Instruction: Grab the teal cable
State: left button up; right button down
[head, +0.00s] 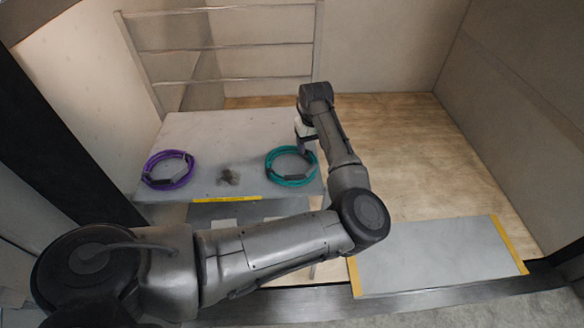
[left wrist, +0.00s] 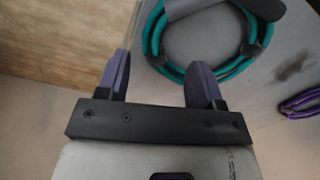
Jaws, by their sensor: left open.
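The teal cable (head: 291,181) is a coiled loop with dark grey wraps. It lies on the right part of the grey table top (head: 235,133), close to its front right corner. In the left wrist view the teal cable (left wrist: 178,74) is just beyond the fingers, nearer the right finger. My left gripper (head: 306,146) is over the right edge of the table, beside the coil. Its fingers in the left wrist view (left wrist: 156,80) are apart, with nothing between them. My right gripper is not in view.
A purple cable coil (head: 148,181) lies at the left of the table. A small dark smudge or object (head: 229,176) is between the coils. A railed rack (head: 225,47) stands behind. A grey panel with yellow edges (head: 435,258) lies front right. Wooden floor right of the table is clear.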

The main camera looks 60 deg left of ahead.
aim_at(312, 158)
pick_arm(q)
jog(key=shift+d+f+b, duration=0.1)
jog(key=shift+f+b, duration=1)
jog(key=shift+f, duration=2.15)
jog(key=shift+w, duration=0.1)
jog(key=shift+r, duration=0.1)
grip_shut()
